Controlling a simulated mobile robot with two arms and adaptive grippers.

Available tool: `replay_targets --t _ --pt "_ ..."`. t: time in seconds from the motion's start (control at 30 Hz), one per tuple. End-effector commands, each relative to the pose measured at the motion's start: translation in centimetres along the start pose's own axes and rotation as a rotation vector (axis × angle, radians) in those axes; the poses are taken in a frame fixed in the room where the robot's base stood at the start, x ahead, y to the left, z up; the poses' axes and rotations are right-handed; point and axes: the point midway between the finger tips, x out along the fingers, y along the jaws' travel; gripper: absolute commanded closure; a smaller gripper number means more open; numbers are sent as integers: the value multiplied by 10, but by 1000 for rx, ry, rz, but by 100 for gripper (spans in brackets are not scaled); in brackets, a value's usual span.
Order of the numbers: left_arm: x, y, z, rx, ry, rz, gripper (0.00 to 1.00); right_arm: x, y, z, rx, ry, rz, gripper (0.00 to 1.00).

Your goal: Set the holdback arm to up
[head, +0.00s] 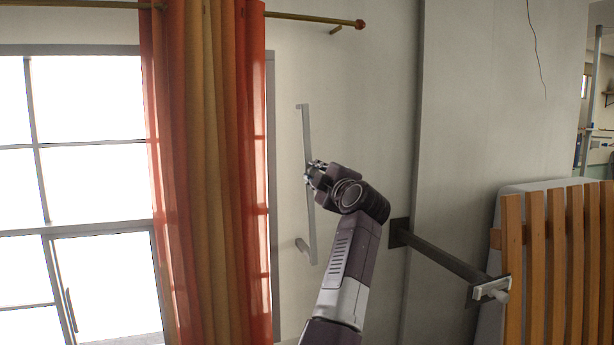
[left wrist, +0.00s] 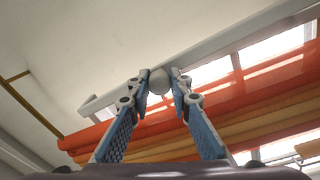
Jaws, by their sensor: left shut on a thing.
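The holdback arm (head: 306,130) is a slim grey bar on the wall, right of the curtain. It stands nearly upright, leaning slightly, with a short bent tip at its top and a stubby wall mount near its lower end. My left gripper (head: 311,174) is at the bar's middle. In the left wrist view, the fingers of my left gripper (left wrist: 160,82) are closed around a round grey knob (left wrist: 157,80) on the holdback arm (left wrist: 215,42). The gripper hides part of the bar in the head view. My right gripper is not in view.
An orange and yellow curtain (head: 205,180) hangs from a brass rod (head: 310,18) beside a bright window (head: 90,130). A dark bar (head: 440,255) with a white end piece sticks out from the wall at right. A slatted wooden panel (head: 560,265) stands at far right.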

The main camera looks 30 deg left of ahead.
Motion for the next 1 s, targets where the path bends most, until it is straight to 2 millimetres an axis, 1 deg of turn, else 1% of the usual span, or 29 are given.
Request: replay_targets --t 0.03,0.17,0.47,0.5,0.63,0.9,1.0 --pt "0 1 2 4 -4 1 100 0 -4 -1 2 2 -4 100" --pt "0 2 4 12 -4 1 100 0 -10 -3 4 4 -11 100" --pt "0 1 4 12 -5 1 100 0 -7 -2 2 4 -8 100" --pt "0 1 4 12 -5 1 78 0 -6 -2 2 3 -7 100" --pt "0 1 4 12 -4 0 64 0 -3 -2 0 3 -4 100" --pt "0 1 3 12 -3 0 63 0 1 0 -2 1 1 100" --pt "-4 1 4 12 -3 1 63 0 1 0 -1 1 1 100"
